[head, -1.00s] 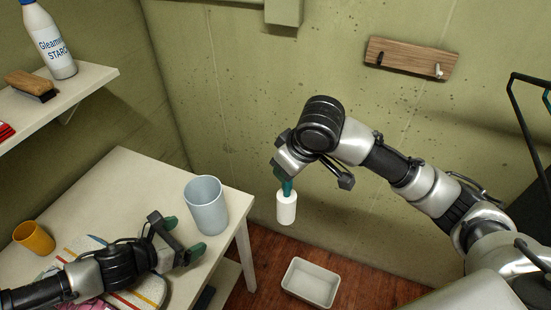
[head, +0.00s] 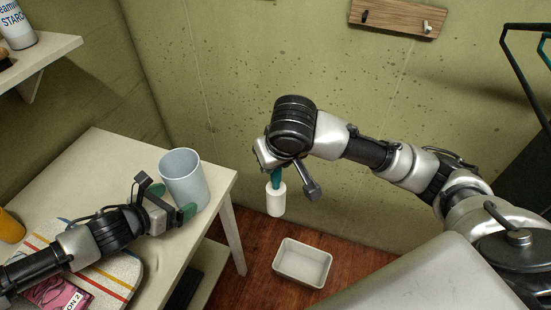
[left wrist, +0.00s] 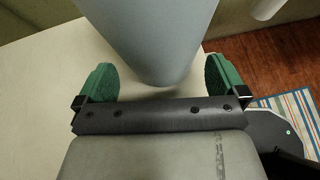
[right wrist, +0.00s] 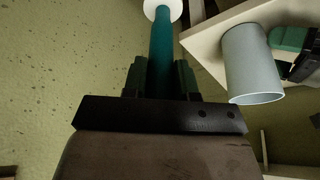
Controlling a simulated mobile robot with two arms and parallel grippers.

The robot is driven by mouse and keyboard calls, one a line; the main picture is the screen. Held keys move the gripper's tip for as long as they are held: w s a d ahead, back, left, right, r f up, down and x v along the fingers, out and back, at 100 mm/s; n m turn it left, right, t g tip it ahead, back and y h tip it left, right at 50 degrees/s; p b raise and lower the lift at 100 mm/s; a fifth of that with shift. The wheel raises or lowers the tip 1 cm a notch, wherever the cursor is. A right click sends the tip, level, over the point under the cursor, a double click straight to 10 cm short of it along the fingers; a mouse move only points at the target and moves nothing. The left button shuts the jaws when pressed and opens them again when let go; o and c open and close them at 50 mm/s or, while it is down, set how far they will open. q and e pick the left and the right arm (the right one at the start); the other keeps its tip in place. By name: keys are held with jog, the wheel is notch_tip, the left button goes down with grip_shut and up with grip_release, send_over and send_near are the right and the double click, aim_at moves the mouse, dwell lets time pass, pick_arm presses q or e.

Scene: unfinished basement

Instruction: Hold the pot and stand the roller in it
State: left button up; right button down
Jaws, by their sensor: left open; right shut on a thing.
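The pot (head: 184,180), a pale blue-grey cup shape, stands upright near the table's right corner. In the left wrist view the pot (left wrist: 150,35) lies between and just ahead of the open fingers of my left gripper (left wrist: 162,85). In the head view that gripper (head: 170,203) is low beside the pot's near side. The roller (head: 276,198) has a white sleeve and a teal handle. My right gripper (head: 273,168) is shut on the handle, and the sleeve hangs down in the air right of the pot. The right wrist view shows the handle (right wrist: 163,50) between the fingers.
The table (head: 95,165) also bears a striped board (head: 118,272), a pink packet (head: 58,296) and an orange cup (head: 10,228). A white tray (head: 303,262) is on the floor below the roller. A shelf (head: 40,58) and a wall rack (head: 397,18) are higher up.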

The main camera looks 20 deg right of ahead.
pick_arm(q)
jog(key=shift+b+x, duration=0.45)
jog(key=shift+x, duration=2)
jog(key=shift+a, duration=0.1)
